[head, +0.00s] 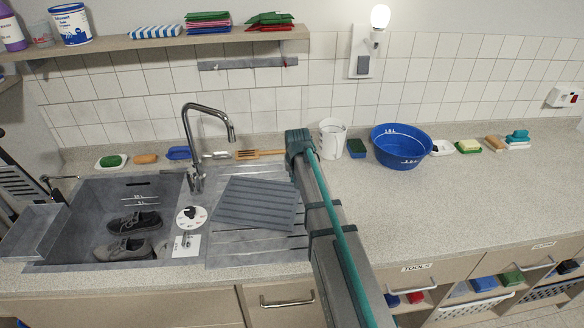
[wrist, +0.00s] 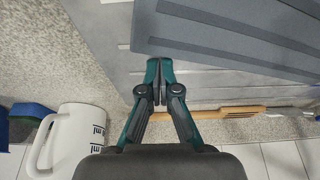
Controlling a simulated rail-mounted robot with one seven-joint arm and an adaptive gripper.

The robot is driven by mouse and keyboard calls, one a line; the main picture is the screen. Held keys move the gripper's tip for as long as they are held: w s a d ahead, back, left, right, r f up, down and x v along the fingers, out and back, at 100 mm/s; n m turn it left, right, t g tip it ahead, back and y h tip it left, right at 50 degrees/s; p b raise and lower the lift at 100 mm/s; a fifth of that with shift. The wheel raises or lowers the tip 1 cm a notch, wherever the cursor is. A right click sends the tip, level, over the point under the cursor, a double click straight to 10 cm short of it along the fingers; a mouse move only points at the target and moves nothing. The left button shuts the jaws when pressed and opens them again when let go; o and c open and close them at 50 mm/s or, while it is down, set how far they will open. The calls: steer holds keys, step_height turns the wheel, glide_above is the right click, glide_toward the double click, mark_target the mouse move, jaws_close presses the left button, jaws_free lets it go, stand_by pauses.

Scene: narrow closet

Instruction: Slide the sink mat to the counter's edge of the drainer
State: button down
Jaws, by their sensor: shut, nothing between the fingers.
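The sink mat (head: 256,203) is a dark grey ribbed sheet. It lies turned at an angle on the drainer (head: 228,258), a grey grooved surface right of the sink. The mat also fills the upper right of the wrist view (wrist: 235,35), with the drainer (wrist: 205,88) under it. My gripper (wrist: 160,98) is shut and empty, its fingertips close to the mat's edge in the picture; I cannot tell whether they touch it. In the head view my arm hides the fingers and the drainer's right side. The counter (head: 440,205) extends to the right.
A white measuring mug (head: 332,138) and blue basin (head: 400,145) stand at the back. A wooden-handled brush (head: 258,154) lies behind the drainer, near the tap (head: 190,145). Shoes (head: 132,222) lie in the sink (head: 85,240). The front right counter is clear.

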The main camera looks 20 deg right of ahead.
steer(key=s, duration=0.2)
steer(key=shift+s+a, duration=0.2)
steer(key=shift+s, duration=0.2)
steer(key=shift+w, duration=0.4)
stand_by(0.4)
